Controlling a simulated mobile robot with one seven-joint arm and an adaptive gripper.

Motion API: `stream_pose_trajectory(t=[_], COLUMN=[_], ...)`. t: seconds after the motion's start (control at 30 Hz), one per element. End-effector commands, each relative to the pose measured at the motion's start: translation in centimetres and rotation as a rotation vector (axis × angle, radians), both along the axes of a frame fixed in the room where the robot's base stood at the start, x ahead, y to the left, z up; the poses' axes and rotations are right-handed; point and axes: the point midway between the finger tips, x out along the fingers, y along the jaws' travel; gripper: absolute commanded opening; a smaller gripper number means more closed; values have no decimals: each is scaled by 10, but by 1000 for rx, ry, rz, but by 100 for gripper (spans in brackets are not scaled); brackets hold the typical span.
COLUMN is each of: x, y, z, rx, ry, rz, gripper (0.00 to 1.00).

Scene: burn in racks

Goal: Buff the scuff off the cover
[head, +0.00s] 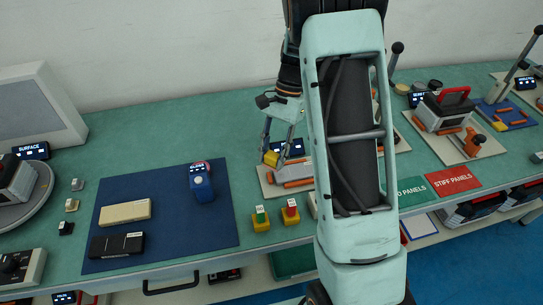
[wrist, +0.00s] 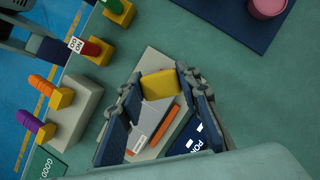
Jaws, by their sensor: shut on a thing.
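My gripper (head: 277,150) hangs over the bench beside my arm, shut on a yellow block (head: 271,158). The wrist view shows the same yellow block (wrist: 159,84) between the fingertips. Below it is a pale fixture plate (head: 270,187) with orange bars (head: 298,183) and a grey part with a white label (wrist: 143,132). The plate also shows in the wrist view (wrist: 152,59). My arm hides part of this fixture in the head view. I cannot tell which part is the cover, and no scuff can be made out.
A blue mat (head: 170,240) at the left carries a cream block (head: 125,212), a black block (head: 116,245) and a blue device (head: 202,185). Yellow-based buttons (head: 261,219) stand at the front edge. A clamp fixture (head: 455,140) is at the right. Bench behind the mat is clear.

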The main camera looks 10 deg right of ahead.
Motion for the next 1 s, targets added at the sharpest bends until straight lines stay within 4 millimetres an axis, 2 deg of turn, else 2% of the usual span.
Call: stream_pose_trajectory(t=[0.03,0.37,1.0], x=[0,-3,-3], y=[-1,-4,-4], z=[9,35,36], rx=[0,0,0], ry=[0,0,0], rz=[0,2,4], gripper=[12,12,12])
